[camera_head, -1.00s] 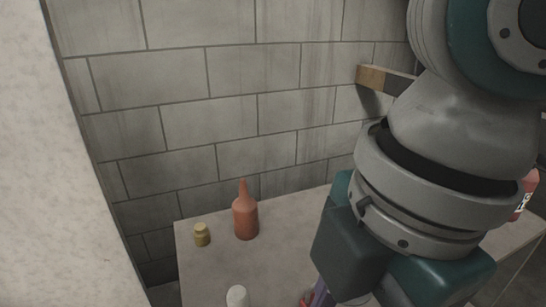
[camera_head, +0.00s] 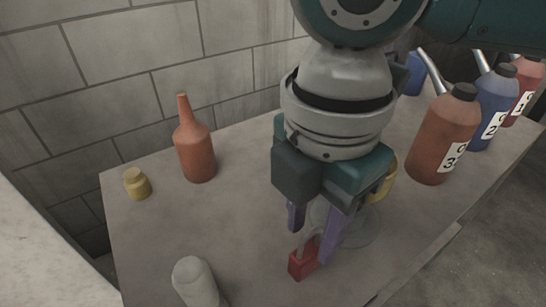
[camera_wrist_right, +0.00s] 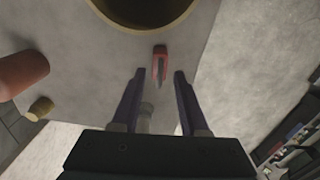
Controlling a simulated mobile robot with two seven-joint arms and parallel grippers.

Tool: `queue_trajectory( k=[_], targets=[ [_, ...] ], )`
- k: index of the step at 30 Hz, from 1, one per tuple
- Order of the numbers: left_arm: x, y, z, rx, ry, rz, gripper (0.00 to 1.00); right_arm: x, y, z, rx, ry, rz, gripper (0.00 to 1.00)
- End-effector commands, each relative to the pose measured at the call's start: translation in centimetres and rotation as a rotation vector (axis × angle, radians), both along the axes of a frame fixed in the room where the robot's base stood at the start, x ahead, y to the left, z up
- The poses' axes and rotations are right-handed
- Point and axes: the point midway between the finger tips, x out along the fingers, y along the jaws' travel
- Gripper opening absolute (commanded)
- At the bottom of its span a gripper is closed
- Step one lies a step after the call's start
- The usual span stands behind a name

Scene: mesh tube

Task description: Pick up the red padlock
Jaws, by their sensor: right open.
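The red padlock (camera_head: 303,262) stands on the table with its grey shackle up, directly below my right gripper (camera_head: 311,242). The right gripper points down and its two purple fingers are open. In the head view the fingers overlap the shackle and part of the body. In the wrist view the padlock (camera_wrist_right: 160,58) lies between the lines of the fingers, around and just beyond their tips (camera_wrist_right: 159,74). No grip on it shows. My left gripper is in neither view.
An orange nozzle bottle (camera_head: 195,152), a small yellow jar (camera_head: 136,184) and a white bottle (camera_head: 195,281) stand left on the table (camera_head: 235,235). A brown bottle (camera_head: 440,140) and blue bottle (camera_head: 493,105) stand right. A yellow-rimmed round container (camera_wrist_right: 187,17) is close to the padlock.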

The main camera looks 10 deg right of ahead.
Motion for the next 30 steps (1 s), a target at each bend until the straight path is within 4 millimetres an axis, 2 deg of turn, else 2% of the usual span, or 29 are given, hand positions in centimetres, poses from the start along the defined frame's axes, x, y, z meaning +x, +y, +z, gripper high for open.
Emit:
queue_trajectory(
  k=[1,3,11,23,30],
  targets=[
    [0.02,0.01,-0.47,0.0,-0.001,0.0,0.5,-0.05,-0.04,-0.96,0.0,0.001,-0.001,0.44],
    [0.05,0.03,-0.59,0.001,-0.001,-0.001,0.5,-0.05,-0.04,-1.51,-0.001,0.0,0.0,0.44],
    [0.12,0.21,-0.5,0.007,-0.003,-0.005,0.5,-0.05,-0.02,-1.67,0.0,-0.001,0.0,0.44],
    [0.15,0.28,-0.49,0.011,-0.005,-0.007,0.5,-0.04,-0.03,-1.64,0.0,-0.001,0.0,0.0],
    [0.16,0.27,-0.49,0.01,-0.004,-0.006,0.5,-0.04,-0.04,-1.63,0.0,-0.001,0.0,0.0]
  ],
)
